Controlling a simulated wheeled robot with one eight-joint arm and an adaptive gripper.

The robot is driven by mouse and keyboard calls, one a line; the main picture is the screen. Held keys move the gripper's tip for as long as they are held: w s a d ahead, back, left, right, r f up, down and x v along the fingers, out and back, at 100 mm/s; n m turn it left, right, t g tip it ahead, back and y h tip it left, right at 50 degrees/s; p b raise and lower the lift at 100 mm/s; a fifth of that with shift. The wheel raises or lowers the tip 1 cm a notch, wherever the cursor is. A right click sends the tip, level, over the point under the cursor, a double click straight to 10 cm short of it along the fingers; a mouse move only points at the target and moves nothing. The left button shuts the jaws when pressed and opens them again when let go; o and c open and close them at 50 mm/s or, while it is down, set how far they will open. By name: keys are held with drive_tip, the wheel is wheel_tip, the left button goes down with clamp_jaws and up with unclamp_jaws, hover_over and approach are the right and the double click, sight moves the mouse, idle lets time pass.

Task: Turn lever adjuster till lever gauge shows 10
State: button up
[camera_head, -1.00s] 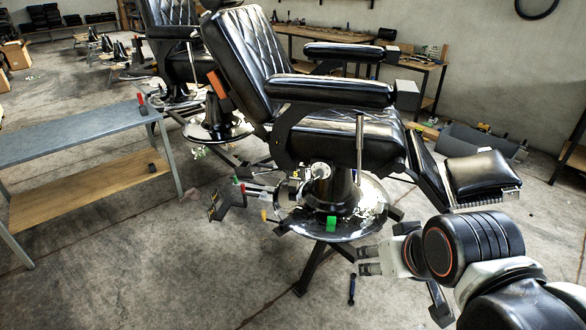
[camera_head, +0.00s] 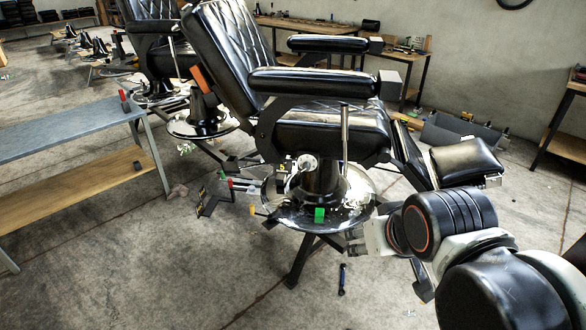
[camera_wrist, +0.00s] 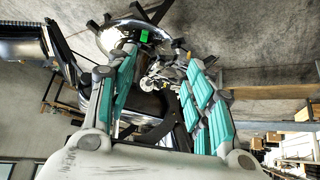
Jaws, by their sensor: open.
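The black barber chair (camera_head: 330,130) stands on a round chrome base (camera_head: 285,213). Under its seat is a small round white gauge-like dial (camera_head: 307,162); its reading is too small to make out. A chrome lever (camera_head: 345,135) rises beside the seat. Which part is the lever adjuster I cannot tell. My gripper (camera_head: 357,243) is at the right of the base, in front of the chair. In the wrist view my gripper (camera_wrist: 155,95) is open and empty, its teal-padded fingers apart. The base (camera_wrist: 120,40) and clustered small parts (camera_wrist: 160,75) show beyond the fingers.
A green block (camera_head: 319,215) is at the base's front rim. Small red and black handled parts (camera_head: 243,186) stick out left of the base. A grey-topped table (camera_head: 65,130) stands at left. A blue-black tool (camera_head: 342,280) lies on the floor. The front-left floor is clear.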

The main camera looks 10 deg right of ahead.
drive_tip(key=w+d+r+m+t+h+p, duration=0.1)
drive_tip(key=w+d+m+t+h, duration=0.1)
drive_tip(key=w, duration=1.2)
drive_tip(key=w+d+r+m+t+h, duration=0.1)
drive_tip(key=w+d+h, duration=0.15)
drive_tip(key=w, duration=1.25)
drive_tip(key=w+a+f+t+h+p, duration=0.1)
drive_tip(key=w+f, duration=0.3)
drive_tip(key=w, duration=0.2)
drive_tip(key=w+a+f+t+h, duration=0.1)
drive_tip(key=w+f, duration=0.2)
drive_tip(key=w, duration=0.3)
drive_tip(key=m+t, duration=0.1)
drive_tip(key=t, duration=0.2)
approach(306, 169)
wheel_tip(306, 169, up, 7)
drive_tip(key=s+d, duration=0.3)
drive_tip(key=a+f+t+p, duration=0.1)
drive_tip(key=a+f+t, duration=0.15)
drive_tip(key=f, duration=0.55)
drive_tip(key=shift+g+y, duration=0.35)
drive_tip(key=shift+y, duration=0.1)
drive_tip(key=b+x, duration=0.1)
drive_tip(key=x, duration=0.3)
drive_tip(key=b+x, duration=0.1)
drive_tip(key=x, duration=0.4)
drive_tip(key=b+x, duration=0.1)
drive_tip(key=x, duration=0.3)
drive_tip(key=shift+w+a, duration=0.25)
drive_tip(key=shift+w, duration=0.05)
